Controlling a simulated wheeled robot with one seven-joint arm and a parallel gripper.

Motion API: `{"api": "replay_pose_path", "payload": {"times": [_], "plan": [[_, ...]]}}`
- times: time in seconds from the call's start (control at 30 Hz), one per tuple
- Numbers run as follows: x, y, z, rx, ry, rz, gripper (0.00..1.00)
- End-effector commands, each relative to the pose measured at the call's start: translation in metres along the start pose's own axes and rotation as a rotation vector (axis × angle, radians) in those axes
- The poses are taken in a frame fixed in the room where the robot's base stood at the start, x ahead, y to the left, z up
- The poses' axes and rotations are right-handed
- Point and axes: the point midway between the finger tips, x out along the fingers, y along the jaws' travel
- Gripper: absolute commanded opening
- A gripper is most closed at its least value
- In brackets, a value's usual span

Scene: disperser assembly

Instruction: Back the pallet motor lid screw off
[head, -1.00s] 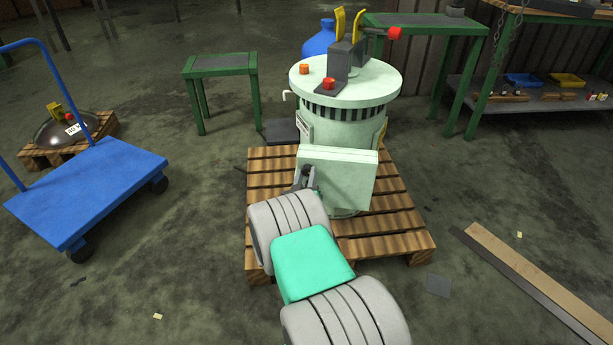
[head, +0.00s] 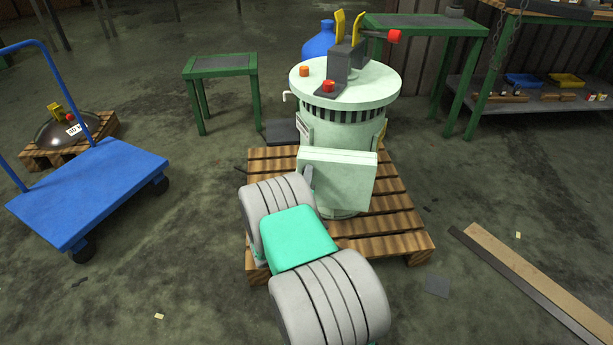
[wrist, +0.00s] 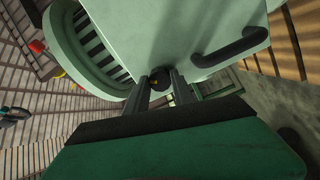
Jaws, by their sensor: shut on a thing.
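The pale green motor (head: 340,128) stands upright on a wooden pallet, with a round lid (head: 372,78) on top and a box-shaped housing (head: 338,178) on its front. In the wrist view the housing (wrist: 190,35) fills the upper middle. A dark round knob (wrist: 160,79), seemingly the lid screw, sits by the housing's edge. My gripper (wrist: 160,90) has its two dark fingers on either side of this knob, shut on it. In the head view my arm hides most of the gripper, and the screw is not visible.
The pallet (head: 395,240) extends around the motor. A black handle (wrist: 230,48) sticks out of the housing near my gripper. A blue cart (head: 90,190) stands at left, a green table (head: 222,65) behind it. Boards (head: 530,280) lie on the floor at right.

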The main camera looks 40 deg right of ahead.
Motion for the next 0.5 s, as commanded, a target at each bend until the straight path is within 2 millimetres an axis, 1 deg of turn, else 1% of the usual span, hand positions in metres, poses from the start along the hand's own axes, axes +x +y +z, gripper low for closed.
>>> {"api": "replay_pose_path", "payload": {"times": [0.2, 0.5], "plan": [[-0.0001, 0.0011, -0.0004, -0.206, 0.0, -0.001, 0.0], [-0.0002, 0.0007, -0.0005, -0.462, 0.001, -0.001, 0.0]]}}
